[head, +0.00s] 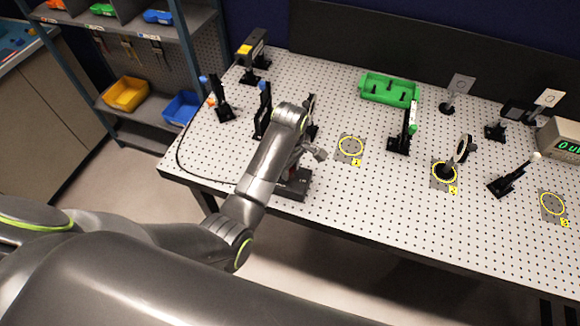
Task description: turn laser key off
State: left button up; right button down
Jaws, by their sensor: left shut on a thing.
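The black laser key box (291,188) sits at the front edge of the perforated table, with a small red part on its top. My left arm reaches over the table from the left and bends down at the wrist. My left gripper (293,170) points down at the top of this box and is shut on what seems to be the key. The key is hidden behind the gripper and arm, so its angle cannot be told. My right gripper is out of view.
A black laser-like unit (252,48) stands at the back left, with a cable along the left edge. Several posts with optics stand on the table. A green tray (389,90) is at the back.

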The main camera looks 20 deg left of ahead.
pick_arm(q)
jog(key=shift+n, duration=1.9)
jog(key=o, duration=1)
